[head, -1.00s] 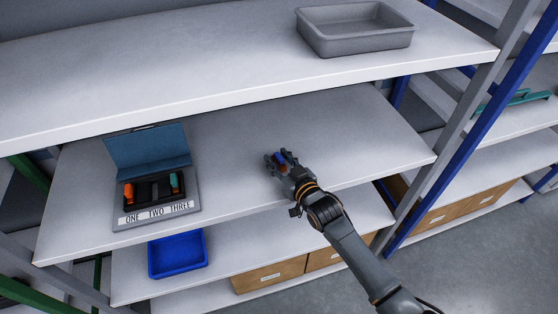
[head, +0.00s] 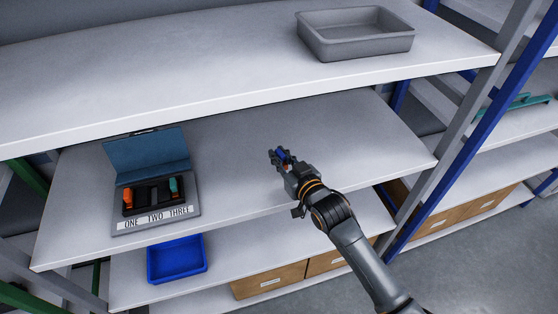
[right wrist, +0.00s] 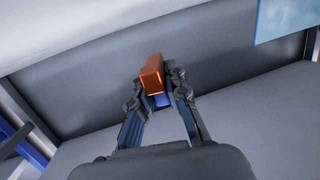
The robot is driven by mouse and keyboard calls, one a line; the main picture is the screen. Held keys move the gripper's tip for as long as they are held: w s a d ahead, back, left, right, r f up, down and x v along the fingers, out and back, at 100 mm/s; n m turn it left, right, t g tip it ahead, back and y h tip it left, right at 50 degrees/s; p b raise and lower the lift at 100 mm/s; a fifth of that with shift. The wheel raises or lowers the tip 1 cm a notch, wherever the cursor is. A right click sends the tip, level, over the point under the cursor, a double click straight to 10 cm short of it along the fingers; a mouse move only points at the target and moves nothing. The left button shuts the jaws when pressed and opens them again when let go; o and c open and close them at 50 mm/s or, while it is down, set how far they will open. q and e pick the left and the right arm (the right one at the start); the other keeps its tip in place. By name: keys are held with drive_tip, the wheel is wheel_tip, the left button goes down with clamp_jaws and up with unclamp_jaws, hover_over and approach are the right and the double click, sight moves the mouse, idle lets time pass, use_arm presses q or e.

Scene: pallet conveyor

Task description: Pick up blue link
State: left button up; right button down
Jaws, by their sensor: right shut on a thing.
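My right gripper (head: 281,156) is above the middle shelf, right of the open case, with its fingers closed around a small piece. A blue part of that piece, the blue link (head: 283,154), shows at the fingers in the head view. In the right wrist view, the right gripper (right wrist: 160,90) has a blue patch of the link (right wrist: 161,100) low between its fingers. An orange-brown block (right wrist: 151,72) stands out beyond the fingertips there; I cannot tell whether it is joined to the blue link. My left gripper is not in view.
An open case (head: 190,209) labelled ONE TWO THREE holds an orange piece (head: 128,198) and a teal piece (head: 174,187). A blue tray (head: 178,274) is on the shelf below, a grey bin (head: 355,48) on the shelf above. The middle shelf (head: 235,150) is clear around my gripper.

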sight(282, 156)
drive_tip(key=s+r, duration=0.3)
drive_tip(key=shift+d+r+b, duration=0.25)
drive_tip(key=shift+r+b, duration=0.05)
drive_tip(key=shift+r, duration=0.05)
drive_tip(key=s+d+r+b, duration=0.1)
drive_tip(key=s+r, duration=0.3)
drive_tip(key=s, duration=0.5)
drive_tip(key=shift+s+d+r+b, duration=0.2)
drive_tip(key=shift+d+r+b, duration=0.1)
drive_tip(key=shift+d+b, duration=0.1)
